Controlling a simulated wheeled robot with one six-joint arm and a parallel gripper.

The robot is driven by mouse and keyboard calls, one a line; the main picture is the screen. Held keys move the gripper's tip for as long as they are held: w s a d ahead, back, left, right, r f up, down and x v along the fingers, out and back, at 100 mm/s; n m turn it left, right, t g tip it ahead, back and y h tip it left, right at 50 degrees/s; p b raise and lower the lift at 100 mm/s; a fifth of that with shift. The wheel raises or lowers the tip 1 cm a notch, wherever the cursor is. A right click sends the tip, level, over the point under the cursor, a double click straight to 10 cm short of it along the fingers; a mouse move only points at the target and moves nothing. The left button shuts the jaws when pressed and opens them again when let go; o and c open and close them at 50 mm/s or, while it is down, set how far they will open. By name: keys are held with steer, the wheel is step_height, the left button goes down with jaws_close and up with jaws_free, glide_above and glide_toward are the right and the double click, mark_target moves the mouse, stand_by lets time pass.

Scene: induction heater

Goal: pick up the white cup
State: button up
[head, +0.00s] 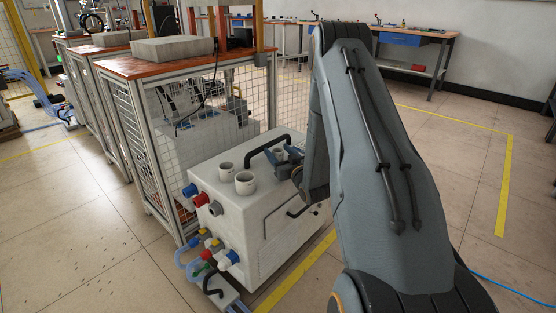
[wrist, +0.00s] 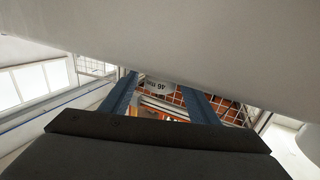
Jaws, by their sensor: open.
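In the wrist view the blue fingers of my gripper (wrist: 158,84) are apart. A large pale surface fills the top of that view; I cannot tell what it is.
A black handle (head: 262,149) arches over the box top beside the cups. Coloured plugs (head: 200,200) stick out of the box's left side. A mesh-sided table (head: 110,68) stands behind. A workbench (head: 410,36) is far right. Floor is open at the left.

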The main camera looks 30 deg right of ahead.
steer(key=shift+w, duration=0.1)
steer(key=shift+c, duration=0.2)
steer(key=c, duration=1.2)
steer(key=shift+r+p, duration=3.3)
steer(key=shift+r, duration=4.75)
steer(key=shift+c, duration=0.2)
